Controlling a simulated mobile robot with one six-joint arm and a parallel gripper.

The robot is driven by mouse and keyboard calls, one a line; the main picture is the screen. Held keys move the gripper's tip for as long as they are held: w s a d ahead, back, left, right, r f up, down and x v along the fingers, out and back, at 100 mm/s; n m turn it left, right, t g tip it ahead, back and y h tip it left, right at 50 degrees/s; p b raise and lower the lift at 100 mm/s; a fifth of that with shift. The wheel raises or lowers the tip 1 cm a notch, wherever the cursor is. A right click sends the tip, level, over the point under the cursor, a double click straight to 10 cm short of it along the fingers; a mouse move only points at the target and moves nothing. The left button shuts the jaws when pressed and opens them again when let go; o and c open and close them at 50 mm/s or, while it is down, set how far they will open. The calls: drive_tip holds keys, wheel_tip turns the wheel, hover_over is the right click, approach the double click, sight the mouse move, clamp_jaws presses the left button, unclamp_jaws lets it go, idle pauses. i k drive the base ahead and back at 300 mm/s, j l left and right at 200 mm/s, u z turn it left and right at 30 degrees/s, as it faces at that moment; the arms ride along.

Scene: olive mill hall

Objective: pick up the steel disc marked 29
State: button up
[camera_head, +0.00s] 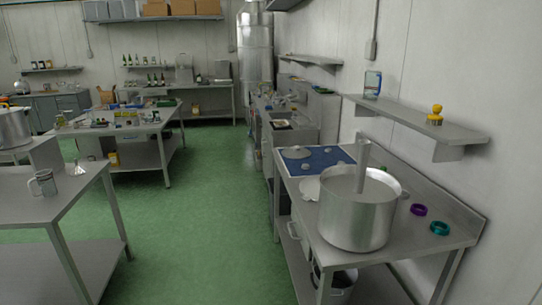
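I cannot make out a steel disc marked 29; no number is readable at this distance. Small pale round items (327,149) lie on a blue mat (318,161) on the right steel table (405,262), too small to identify. A big steel pot (355,220) stands in front of the mat and hides part of the table. My gripper is not in view.
A teal ring (440,228) and a purple ring (419,210) lie right of the pot. A wall shelf (425,122) holds a yellow object (435,115). A steel table (45,205) with a mug (46,183) stands left. Green floor (195,225) is clear between.

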sight(296, 152)
drive_tip(key=i+j+u, duration=0.35)
drive_tip(key=i, duration=0.4)
drive_tip(key=i+j+u, duration=0.15)
drive_tip(key=i+u, duration=0.2)
drive_tip(key=i, duration=0.4)
drive_tip(key=i+l+u, duration=0.1)
drive_tip(key=i+u, duration=0.25)
drive_tip(key=i, duration=0.45)
drive_tip(key=i+l+z, duration=0.2)
drive_tip(key=i+z, duration=0.15)
drive_tip(key=i, duration=0.45)
drive_tip(key=i+z, duration=0.35)
drive_tip(key=i, duration=0.5)
drive_tip(key=i+j+z, duration=0.2)
drive_tip(key=i+z, duration=0.15)
drive_tip(key=i, duration=0.5)
drive_tip(key=i+l+z, duration=0.15)
drive_tip(key=i+z, duration=0.25)
drive_tip(key=i+l+z, duration=0.15)
drive_tip(key=z, duration=0.3)
drive_tip(key=i+z, duration=0.4)
drive_tip(key=i+j+z, duration=0.15)
drive_tip(key=z, duration=0.3)
drive_tip(key=i, duration=0.05)
